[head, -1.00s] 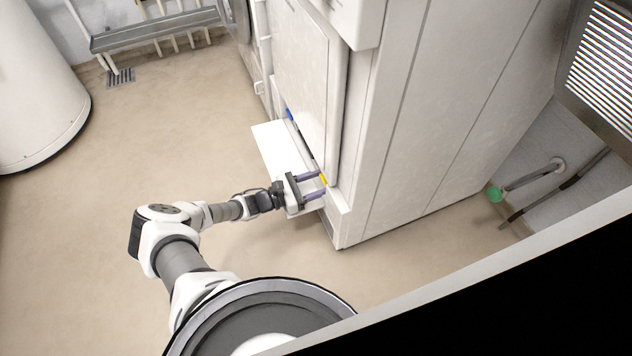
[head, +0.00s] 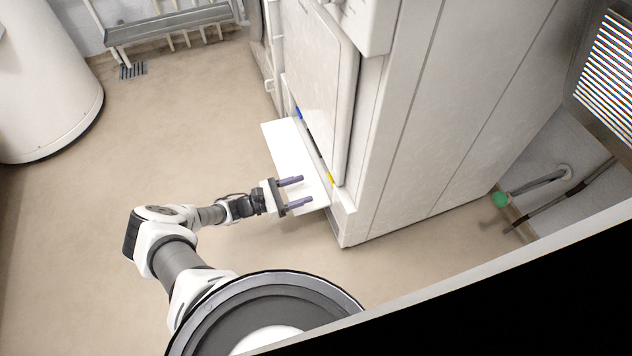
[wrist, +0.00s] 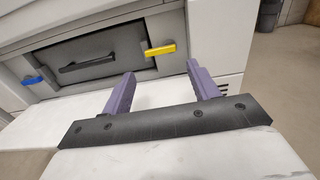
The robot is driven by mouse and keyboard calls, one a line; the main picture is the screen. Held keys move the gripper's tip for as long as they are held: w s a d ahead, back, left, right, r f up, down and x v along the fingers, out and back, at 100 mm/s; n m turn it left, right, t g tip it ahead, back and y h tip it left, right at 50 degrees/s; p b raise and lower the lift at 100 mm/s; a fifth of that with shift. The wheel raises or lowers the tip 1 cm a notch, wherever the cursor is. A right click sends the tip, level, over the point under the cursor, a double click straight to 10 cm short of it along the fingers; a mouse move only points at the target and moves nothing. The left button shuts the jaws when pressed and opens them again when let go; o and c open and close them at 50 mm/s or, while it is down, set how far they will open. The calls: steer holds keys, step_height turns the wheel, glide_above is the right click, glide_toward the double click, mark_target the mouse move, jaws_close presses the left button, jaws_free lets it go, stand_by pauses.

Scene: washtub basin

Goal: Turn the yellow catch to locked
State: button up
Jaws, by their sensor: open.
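The yellow catch (wrist: 161,50) sits at the right end of a dark recessed panel in the wrist view, lying roughly level. It also shows in the head view (head: 331,178) as a small yellow piece low on the white cabinet. My gripper (head: 306,190) is open and empty, its two purple fingers spread and pointing at the cabinet. In the wrist view the fingers (wrist: 160,82) stand on either side of the catch's line, short of it and apart from it.
A blue catch (wrist: 33,80) is at the panel's left end, with a black handle (wrist: 88,62) between. A white flap or shelf (head: 283,150) juts out below the panel, under my gripper. A white cylindrical tank (head: 45,80) stands at far left. Open floor lies left of the cabinet.

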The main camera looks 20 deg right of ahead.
steer(key=a, duration=0.6)
steer(key=shift+s, duration=0.15)
steer(key=shift+a, duration=0.1)
